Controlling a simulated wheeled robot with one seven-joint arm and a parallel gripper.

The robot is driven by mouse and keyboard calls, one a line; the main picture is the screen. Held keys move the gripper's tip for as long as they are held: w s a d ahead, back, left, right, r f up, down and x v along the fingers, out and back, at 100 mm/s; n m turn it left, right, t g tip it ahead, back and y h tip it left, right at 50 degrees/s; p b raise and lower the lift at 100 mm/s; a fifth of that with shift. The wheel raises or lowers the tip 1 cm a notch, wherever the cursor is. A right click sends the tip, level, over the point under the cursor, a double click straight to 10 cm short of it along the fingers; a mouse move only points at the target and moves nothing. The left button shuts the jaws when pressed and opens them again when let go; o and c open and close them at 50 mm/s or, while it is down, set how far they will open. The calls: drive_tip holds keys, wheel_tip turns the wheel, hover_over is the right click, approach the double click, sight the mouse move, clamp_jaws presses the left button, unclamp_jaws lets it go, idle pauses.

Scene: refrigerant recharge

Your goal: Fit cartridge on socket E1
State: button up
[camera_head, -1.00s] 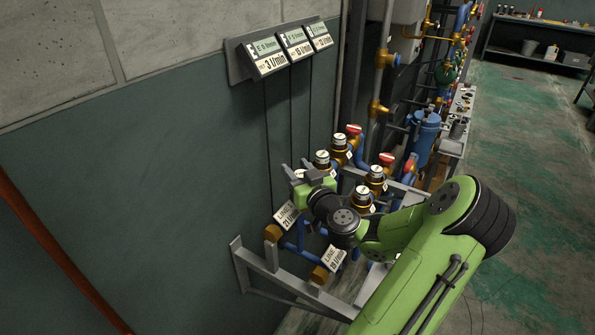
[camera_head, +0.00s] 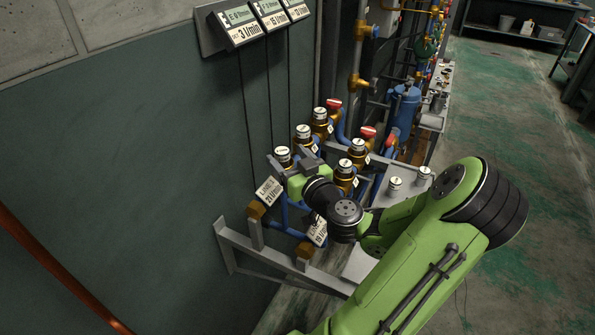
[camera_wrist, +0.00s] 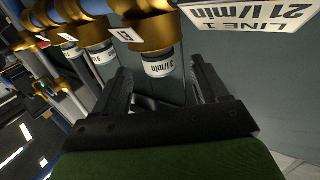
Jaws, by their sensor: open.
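A white-capped cartridge (camera_wrist: 158,66) marked 3 l/min sits in line with a brass socket (camera_wrist: 150,32) tagged E1 in the wrist view. It appears seated there, with no clear gap. In the head view, its white top (camera_head: 283,152) shows at the left end of the back row of brass sockets. My gripper (camera_wrist: 165,90) is open, with one dark jaw to each side below the cartridge in the wrist picture. I see no clear contact. In the head view the green wrist partly hides the socket.
More brass sockets with white-topped cartridges (camera_head: 302,131) and red-capped pipes stand close by. A white sign (camera_wrist: 270,18) reads LINE 1, 21 l/min. Loose cartridges (camera_head: 395,183) stand on a grey surface at right. Wall displays (camera_head: 252,22) hang above. A steel bracket (camera_head: 222,237) juts below.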

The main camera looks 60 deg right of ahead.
drive_tip(key=b+v, duration=0.1)
drive_tip(key=b, duration=0.1)
drive_tip(key=b+v, duration=0.2)
drive_tip(key=b, duration=0.1)
drive_tip(key=shift+s+f, duration=0.3)
drive_tip(key=shift+f, duration=0.05)
drive_tip(key=v, duration=0.1)
drive_tip(key=b+v, duration=0.1)
drive_tip(key=v, duration=0.1)
drive_tip(key=shift+a+r, duration=0.2)
drive_tip(key=shift+r, duration=0.15)
wheel_tip(320, 180, up, 6)
drive_tip(key=p, duration=0.5)
drive_tip(key=shift+p, duration=0.35)
